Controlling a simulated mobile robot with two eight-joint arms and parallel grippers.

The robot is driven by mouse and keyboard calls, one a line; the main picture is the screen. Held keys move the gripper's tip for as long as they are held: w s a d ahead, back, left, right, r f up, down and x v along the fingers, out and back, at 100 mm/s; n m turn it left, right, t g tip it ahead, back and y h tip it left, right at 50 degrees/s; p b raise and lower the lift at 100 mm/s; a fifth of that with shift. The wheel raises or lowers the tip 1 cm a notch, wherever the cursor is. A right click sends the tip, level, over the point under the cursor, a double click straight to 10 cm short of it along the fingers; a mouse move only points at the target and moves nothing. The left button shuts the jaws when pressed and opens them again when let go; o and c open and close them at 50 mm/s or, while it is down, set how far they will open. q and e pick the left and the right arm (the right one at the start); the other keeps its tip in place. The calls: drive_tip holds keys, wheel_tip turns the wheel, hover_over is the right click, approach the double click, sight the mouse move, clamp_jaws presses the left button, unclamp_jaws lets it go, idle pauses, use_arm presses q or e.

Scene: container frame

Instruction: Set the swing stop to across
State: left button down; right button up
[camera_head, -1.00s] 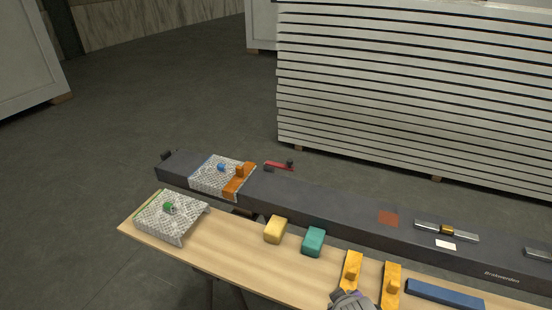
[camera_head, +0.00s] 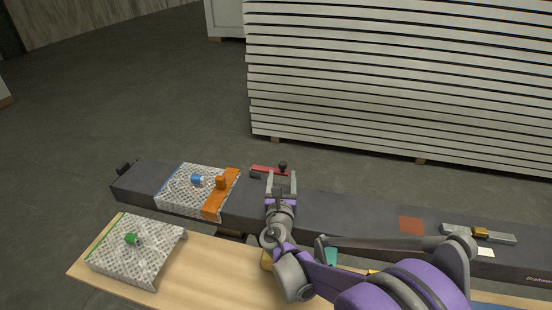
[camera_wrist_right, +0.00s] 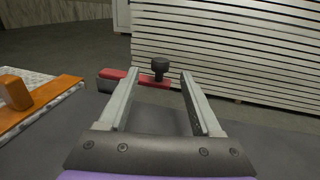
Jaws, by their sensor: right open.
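The swing stop looks to be the red bar (camera_head: 264,169) with an upright black knob (camera_head: 283,166) at its right end. It sits at the far edge of the dark beam (camera_head: 340,210) and lies roughly along that edge. My right gripper (camera_head: 281,182) is open and empty, its fingers pointing at the knob end. In the right wrist view the knob (camera_wrist_right: 160,68) shows between the fingertips of the gripper (camera_wrist_right: 160,78), seemingly just beyond them; I cannot tell the exact gap. My left gripper is not in view.
A patterned cover (camera_head: 182,198) and an orange piece (camera_head: 213,207) sit on the beam left of my gripper. Another patterned cover (camera_head: 150,260) stands on the wooden bench (camera_head: 210,275). A tall stack of pale panels (camera_head: 400,80) stands behind.

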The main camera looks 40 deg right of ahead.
drive_tip(key=x, duration=0.9)
clamp_jaws()
idle(1.2)
